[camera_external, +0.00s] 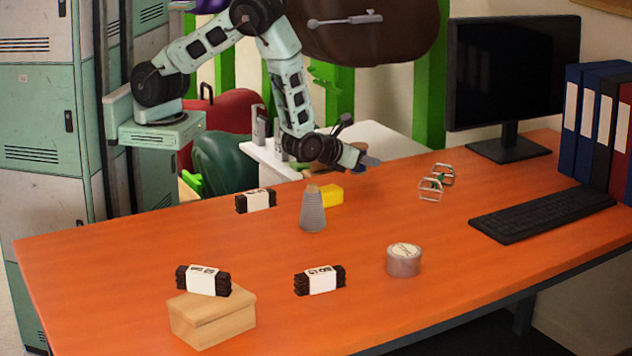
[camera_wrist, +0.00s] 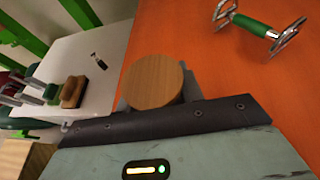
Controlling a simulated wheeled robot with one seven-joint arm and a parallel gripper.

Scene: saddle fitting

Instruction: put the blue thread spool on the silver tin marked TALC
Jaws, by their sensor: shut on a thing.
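The silver tin (camera_external: 403,262) stands upright on the orange table, right of centre near the front edge. Its pale top carries a label too small to read. My gripper (camera_external: 368,162) is over the table's back edge, behind the tin and well apart from it. It is shut on the blue spool, which shows as a small blue-grey patch (camera_external: 371,161) at its tip. In the wrist view the round wooden end of the spool (camera_wrist: 153,82) sits between the dark fingers; its thread is hidden there.
A grey cone (camera_external: 313,210) and yellow block (camera_external: 331,195) stand left of the tin. Dark banded bundles (camera_external: 320,280) lie nearby, one on a cardboard box (camera_external: 212,318). Metal frames with a green bar (camera_external: 432,188) lie behind the tin. A keyboard (camera_external: 540,212) is at right.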

